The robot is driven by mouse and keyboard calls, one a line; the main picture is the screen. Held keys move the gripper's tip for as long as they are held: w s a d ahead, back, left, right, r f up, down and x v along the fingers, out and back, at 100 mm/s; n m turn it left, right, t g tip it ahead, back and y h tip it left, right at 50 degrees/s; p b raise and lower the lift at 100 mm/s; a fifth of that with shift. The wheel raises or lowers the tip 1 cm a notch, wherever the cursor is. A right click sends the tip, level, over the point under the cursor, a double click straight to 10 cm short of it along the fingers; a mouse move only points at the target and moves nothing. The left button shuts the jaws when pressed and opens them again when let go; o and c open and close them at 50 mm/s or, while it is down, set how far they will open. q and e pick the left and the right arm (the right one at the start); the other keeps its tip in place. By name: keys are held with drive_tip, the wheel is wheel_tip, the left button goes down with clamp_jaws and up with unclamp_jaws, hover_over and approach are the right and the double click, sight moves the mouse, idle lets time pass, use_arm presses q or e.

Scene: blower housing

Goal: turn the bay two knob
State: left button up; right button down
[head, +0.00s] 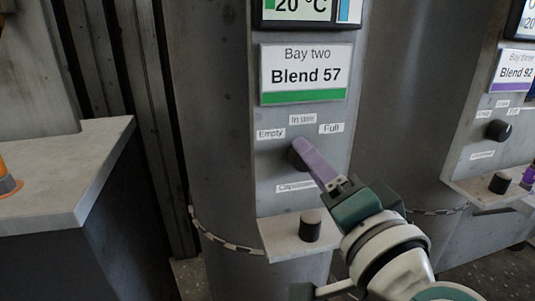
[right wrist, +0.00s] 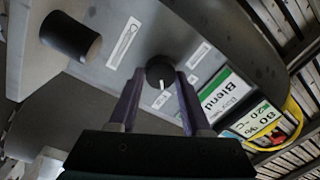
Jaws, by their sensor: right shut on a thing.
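The bay two knob (head: 295,157) is a black round knob on the grey panel, below the "Bay two Blend 57" sign (head: 304,75). Small labels "Empty", "In use" and "Full" stand around it, with another label below. My right gripper (head: 304,152) reaches it from the lower right and covers part of it. In the right wrist view, the knob (right wrist: 160,72) sits between the two purple fingers of the gripper (right wrist: 159,77), which is shut on it. A white mark shows on its lower part there. My left gripper is not in view.
A shelf (head: 282,238) with a black cylinder (head: 310,225) juts out below the knob. A chain (head: 222,242) hangs at the left. The bay three panel with its own knob (head: 498,130) is at the right. A grey counter (head: 75,165) stands at the left.

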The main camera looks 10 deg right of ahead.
drive_tip(key=shift+m, duration=1.1)
drive_tip(key=shift+c, duration=1.8)
unclamp_jaws()
drive_tip(key=shift+s, duration=0.55)
drive_tip(key=s, duration=0.9)
drive_tip(key=shift+d+f+p, duration=0.3)
drive_tip(key=shift+d+p, duration=0.05)
drive_tip(key=shift+w, duration=0.1)
